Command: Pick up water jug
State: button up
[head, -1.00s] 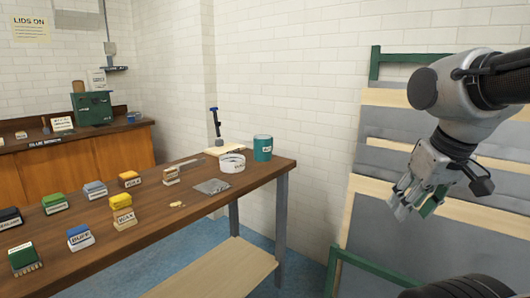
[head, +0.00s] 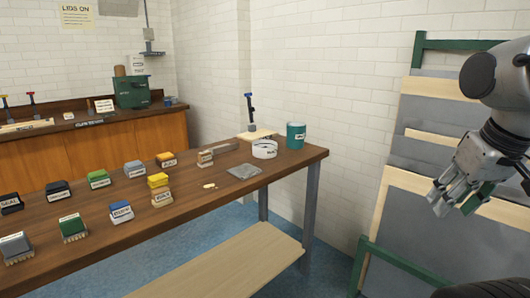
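No thing I can surely call a water jug shows. A teal cylindrical container (head: 296,136) with a small white label stands upright near the right end of the long wooden table (head: 225,203). Its label is too small to read. My gripper (head: 460,197) is at the right, in the air before the grey panels, well apart from the table. A dark green piece shows at its fingers; I cannot tell whether it is held, part of the gripper or behind it.
Several labelled brush-like blocks (head: 121,211) stand on the table. A white round tub (head: 264,149) and an upright blue-handled tool (head: 250,112) are near the teal container. A back counter (head: 110,151) holds a green box (head: 131,92). A green-framed rack (head: 420,48) of panels stands right.

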aim_at(296, 131)
jog(key=i+l, duration=0.15)
jog(key=i, duration=0.35)
jog(key=i+l+u, duration=0.15)
jog(key=i, duration=0.4)
jog(key=i+l, duration=0.25)
jog(key=i, duration=0.25)
